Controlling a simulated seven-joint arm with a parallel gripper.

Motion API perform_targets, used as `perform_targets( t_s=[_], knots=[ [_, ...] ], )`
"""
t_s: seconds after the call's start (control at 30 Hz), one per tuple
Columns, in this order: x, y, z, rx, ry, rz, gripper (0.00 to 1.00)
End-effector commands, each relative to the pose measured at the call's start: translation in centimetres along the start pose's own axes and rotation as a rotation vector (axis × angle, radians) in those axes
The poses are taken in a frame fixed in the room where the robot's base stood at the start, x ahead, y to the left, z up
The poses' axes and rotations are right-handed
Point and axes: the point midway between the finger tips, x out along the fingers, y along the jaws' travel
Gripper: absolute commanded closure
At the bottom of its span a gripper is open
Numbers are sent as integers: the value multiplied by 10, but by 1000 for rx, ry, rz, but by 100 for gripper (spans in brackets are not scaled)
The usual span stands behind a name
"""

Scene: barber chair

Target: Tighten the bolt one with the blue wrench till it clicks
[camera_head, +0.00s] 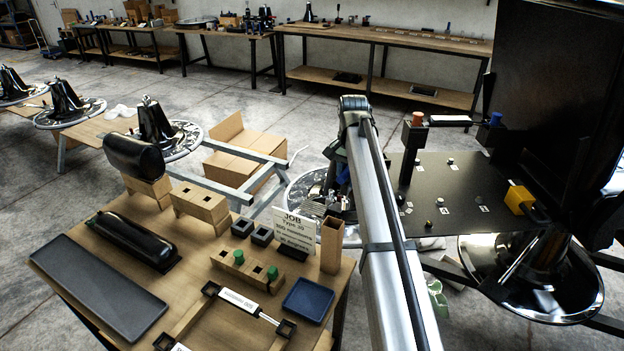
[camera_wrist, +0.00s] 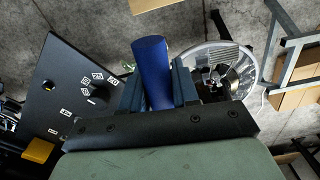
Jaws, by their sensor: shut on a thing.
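In the wrist view my gripper (camera_wrist: 158,78) is shut on the blue wrench (camera_wrist: 150,62), whose blue cylindrical handle sits between the two fingers. The wrench's working end does not show there. The black plate (camera_wrist: 62,60) with bolts and small white number labels lies left of the fingers, and the wrench is apart from its visible bolts. In the head view the same black plate (camera_head: 455,180) carries several small bolts. The labels are too small to read, so I cannot tell which is bolt one.
The wooden table (camera_head: 205,265) at left holds trays and blocks.

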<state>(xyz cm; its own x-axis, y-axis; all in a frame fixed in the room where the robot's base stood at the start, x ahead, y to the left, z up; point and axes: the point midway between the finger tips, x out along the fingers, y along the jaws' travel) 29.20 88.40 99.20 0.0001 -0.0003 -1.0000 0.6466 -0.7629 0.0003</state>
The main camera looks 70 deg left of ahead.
Motion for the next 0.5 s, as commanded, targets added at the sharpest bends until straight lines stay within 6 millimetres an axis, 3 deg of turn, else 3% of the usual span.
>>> perform_targets(
  t_s=[0.03, 0.2, 0.5],
  knots=[
    [-7, 22, 0, 3, 2, -1, 100],
    [-24, 77, -6, 3, 1, -1, 100],
    [-44, 145, -7, 2, 1, -1, 100]
  ],
)
